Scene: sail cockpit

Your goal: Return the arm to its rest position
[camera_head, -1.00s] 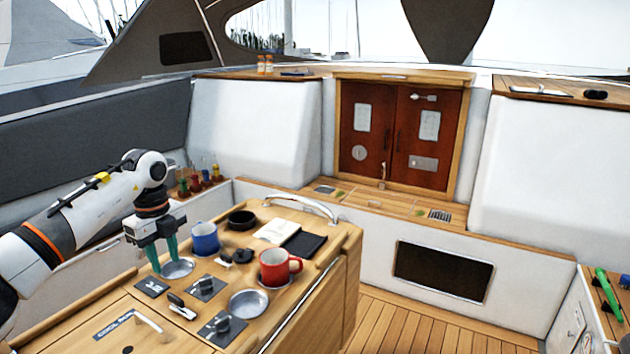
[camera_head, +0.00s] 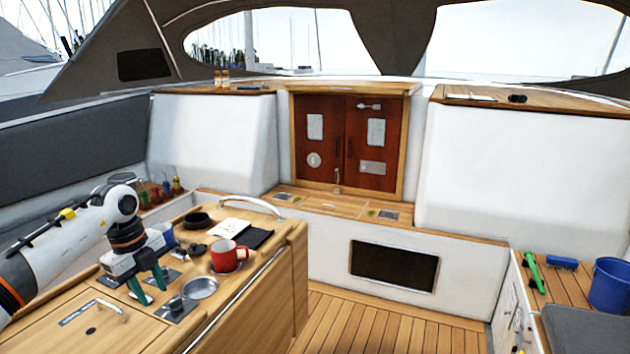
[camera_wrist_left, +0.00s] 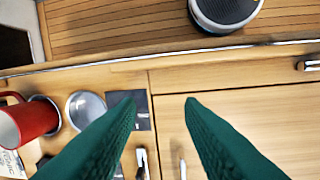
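My left arm (camera_head: 65,245) reaches in from the left over the wooden cockpit table (camera_head: 120,325). Its left gripper (camera_head: 150,285) points down with two green fingers apart and nothing between them. In the left wrist view the fingertips (camera_wrist_left: 159,102) are also well apart, above the table near a dark square mat (camera_wrist_left: 144,112). A red mug (camera_head: 228,256) stands to the right of the gripper, apart from it. A blue mug (camera_head: 164,235) is partly hidden behind the wrist. My right gripper is not in view.
A metal dish (camera_head: 201,288), a black bowl (camera_head: 197,220), a dark tablet (camera_head: 252,238) and a grab rail (camera_head: 252,206) are on the table. A blue bucket (camera_head: 609,285), green tool (camera_head: 533,270) and blue brush (camera_head: 562,262) lie on the right bench. The floor (camera_head: 350,325) between is clear.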

